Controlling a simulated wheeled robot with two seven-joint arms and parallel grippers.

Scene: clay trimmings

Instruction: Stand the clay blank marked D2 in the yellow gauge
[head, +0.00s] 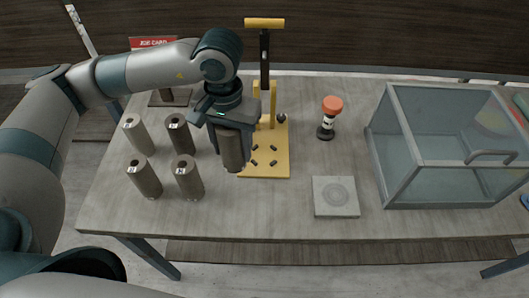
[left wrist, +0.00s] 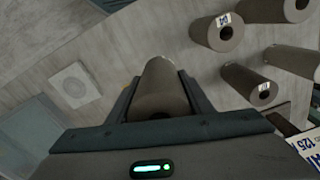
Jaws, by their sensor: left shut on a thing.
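My left gripper (head: 231,132) is shut on a grey-brown cylindrical clay blank (head: 233,158), which hangs roughly upright. In the left wrist view the same blank (left wrist: 160,88) sits between the two fingers, with a dark hole in its near end. I see no mark on it, so I cannot tell if it is D2. The yellow gauge (head: 281,165) has a flat base with dark pegs and a tall post with a yellow handle. The held blank overlaps the left edge of its base in the head view; its height above it is unclear. My right gripper is not in view.
A grey square pad with a round mark (head: 335,208), an orange-topped device (head: 332,106) and a clear-walled case (head: 383,165) lie to the right. The front table strip is clear.

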